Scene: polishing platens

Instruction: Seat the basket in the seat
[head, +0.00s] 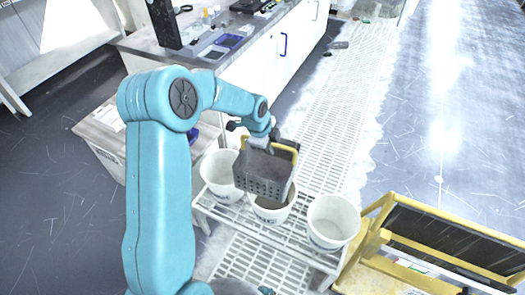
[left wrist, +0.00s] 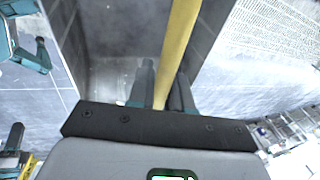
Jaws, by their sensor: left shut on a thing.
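The basket (head: 262,172) is a dark grey box with a perforated front face and a yellow handle (head: 284,146). My left gripper (head: 268,146) is shut on the handle. The basket hangs slightly tilted in front of the middle white bucket (head: 270,212) in the head view, hiding much of its mouth. I cannot tell whether its underside is inside the bucket or above it. In the left wrist view, the fingers (left wrist: 163,88) close around the yellow handle bar, with the grey basket interior (left wrist: 110,50) behind. No separate seat can be told apart. My right gripper is not clearly seen.
White buckets stand either side, one left (head: 220,172) and one right (head: 332,222), on a white slatted rack (head: 232,214). A yellow-framed cart (head: 385,262) stands close at the right. A lab bench (head: 262,65) is behind. The pale grated floor strip (head: 325,110) is mostly clear.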

